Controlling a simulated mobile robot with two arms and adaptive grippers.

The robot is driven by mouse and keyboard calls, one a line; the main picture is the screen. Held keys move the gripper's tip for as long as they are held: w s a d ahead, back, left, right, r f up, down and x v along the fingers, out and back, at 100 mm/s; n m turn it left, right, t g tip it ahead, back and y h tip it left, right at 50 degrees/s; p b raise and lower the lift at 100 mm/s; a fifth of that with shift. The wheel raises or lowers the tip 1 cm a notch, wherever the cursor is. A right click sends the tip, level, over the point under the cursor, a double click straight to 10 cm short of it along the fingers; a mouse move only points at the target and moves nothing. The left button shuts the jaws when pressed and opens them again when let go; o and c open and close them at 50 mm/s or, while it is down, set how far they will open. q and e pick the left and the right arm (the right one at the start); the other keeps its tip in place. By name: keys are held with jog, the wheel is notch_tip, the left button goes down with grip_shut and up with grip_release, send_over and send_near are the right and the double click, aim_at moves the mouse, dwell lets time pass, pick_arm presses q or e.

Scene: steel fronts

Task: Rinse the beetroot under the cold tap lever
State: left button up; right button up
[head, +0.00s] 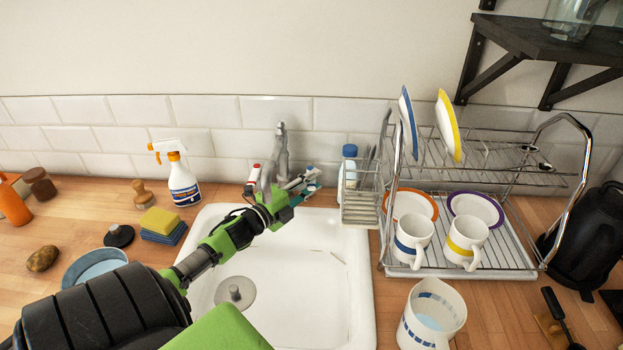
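The white sink (325,285) is set in the wooden counter. A grey metal tap (282,145) stands at its back edge, with a red-marked lever (253,172) on its left. The cold lever on the right is largely hidden behind my gripper. My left gripper (304,184) reaches over the sink to the right side of the tap. I cannot tell whether its fingers touch the lever or are shut. I cannot make out a beetroot; a brown lumpy vegetable (42,259) lies on the counter at far left. My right gripper is not in view.
A dish rack (455,263) with plates and mugs stands right of the sink, a measuring jug (431,315) in front of it. A spray bottle (183,182), sponges (162,225) and a blue-grey bowl (95,264) are on the left. A drain fitting (235,292) shows in the basin.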

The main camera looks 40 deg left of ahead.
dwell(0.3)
pick_arm(q)
jog(key=s, duration=1.2)
jog(key=shift+d, duration=0.1)
jog(key=shift+c, duration=0.4)
